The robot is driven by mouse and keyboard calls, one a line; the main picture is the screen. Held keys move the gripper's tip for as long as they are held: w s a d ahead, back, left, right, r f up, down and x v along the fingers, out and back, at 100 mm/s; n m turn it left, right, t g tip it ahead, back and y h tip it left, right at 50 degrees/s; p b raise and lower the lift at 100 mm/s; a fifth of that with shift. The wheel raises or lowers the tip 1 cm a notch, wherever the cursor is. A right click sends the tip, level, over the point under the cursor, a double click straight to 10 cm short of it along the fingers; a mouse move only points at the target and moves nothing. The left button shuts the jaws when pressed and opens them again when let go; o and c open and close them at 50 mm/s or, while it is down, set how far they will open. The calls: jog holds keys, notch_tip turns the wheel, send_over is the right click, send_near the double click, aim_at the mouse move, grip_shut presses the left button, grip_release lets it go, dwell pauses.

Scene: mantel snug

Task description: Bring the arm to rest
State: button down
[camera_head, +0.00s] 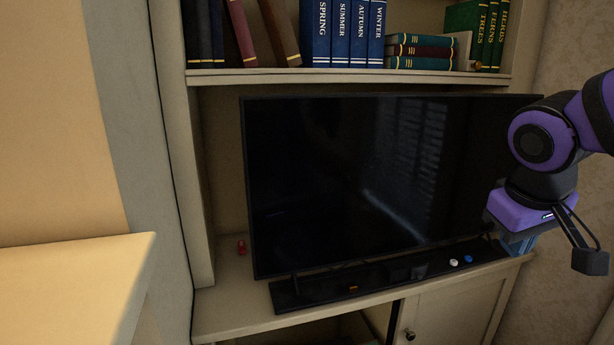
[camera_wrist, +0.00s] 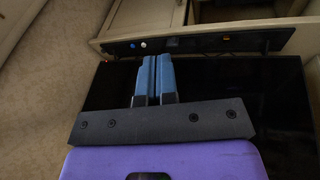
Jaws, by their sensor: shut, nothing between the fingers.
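My arm comes in from the right side of the head view, with its purple and black links bent in front of the right edge of the TV. My gripper (camera_head: 518,244) hangs from the purple hand, its blue fingers pointing down in front of the right end of the cabinet top. In the wrist view my gripper (camera_wrist: 154,62) shows two blue fingers side by side, shut with nothing held. I cannot tell how far the fingertips are from the cabinet.
A black TV (camera_head: 350,180) stands behind a dark bar (camera_head: 385,277) with white (camera_head: 454,262) and blue (camera_head: 469,259) knobs. A small red object (camera_head: 241,247) sits left of it. Books line the shelf (camera_head: 340,75) above. A pale ledge (camera_head: 70,290) juts in at left.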

jog(key=s+r+m+t+y, duration=0.1)
jog(key=s+r, duration=0.3)
jog(key=s, duration=0.4)
jog(key=shift+s+r+m+t+y, duration=0.3)
jog(key=shift+m+t+y, duration=0.1)
jog(key=shift+t+y, duration=0.2)
jog(key=shift+d, duration=0.15)
